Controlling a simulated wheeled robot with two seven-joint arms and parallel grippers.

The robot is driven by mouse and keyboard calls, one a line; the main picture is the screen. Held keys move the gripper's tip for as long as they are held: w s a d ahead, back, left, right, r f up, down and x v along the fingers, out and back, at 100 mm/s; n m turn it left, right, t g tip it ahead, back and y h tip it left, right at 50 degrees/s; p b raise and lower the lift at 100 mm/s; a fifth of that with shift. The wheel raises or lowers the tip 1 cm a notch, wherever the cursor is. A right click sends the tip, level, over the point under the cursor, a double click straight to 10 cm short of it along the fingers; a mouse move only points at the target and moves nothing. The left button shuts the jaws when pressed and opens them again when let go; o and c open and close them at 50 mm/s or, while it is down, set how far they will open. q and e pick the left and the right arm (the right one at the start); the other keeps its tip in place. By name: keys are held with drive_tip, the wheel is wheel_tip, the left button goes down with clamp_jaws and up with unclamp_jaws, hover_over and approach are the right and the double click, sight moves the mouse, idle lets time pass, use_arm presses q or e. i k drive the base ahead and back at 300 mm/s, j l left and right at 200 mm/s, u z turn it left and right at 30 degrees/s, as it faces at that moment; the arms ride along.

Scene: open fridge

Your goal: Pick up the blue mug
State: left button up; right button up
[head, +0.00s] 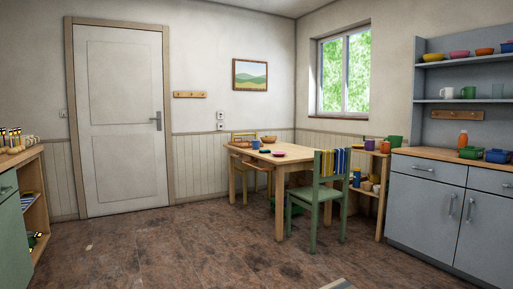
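I cannot single out the blue mug for certain. A small blue cup-like thing (256,144) stands on the wooden table (297,164) in the middle of the head view, too small to tell its kind. Another small blue thing (356,177) is on the low wooden shelf behind the green chair, partly hidden. A purple cup (370,145) and a green mug (396,141) stand at the top of that low shelf. Neither of my grippers is in view.
A green chair (317,198) stands at the table's front right. A grey cupboard (428,200) fills the right side, with dishes on shelves above. A green cabinet (12,235) is at the left edge.

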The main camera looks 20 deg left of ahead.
sight(255, 143)
drive_tip(key=i+j+u, duration=0.55)
drive_tip(key=i+j, duration=0.2)
drive_tip(key=i+j+u, duration=0.3)
drive_tip(key=i, duration=0.25)
drive_tip(key=i+u, duration=0.25)
drive_tip(key=i, duration=0.2)
drive_tip(key=i+u, duration=0.3)
drive_tip(key=i, duration=0.15)
drive_tip(key=i+j, duration=0.1)
drive_tip(key=i, duration=1.2)
drive_tip(key=i+j, duration=0.1)
drive_tip(key=i, duration=1.2)
drive_tip(key=i+z, duration=0.45)
drive_tip(key=i+j+z, duration=0.15)
drive_tip(key=i+z, duration=0.35)
drive_tip(key=i, duration=0.15)
drive_tip(key=i+j+z, duration=0.45)
drive_tip(key=i+l, duration=0.05)
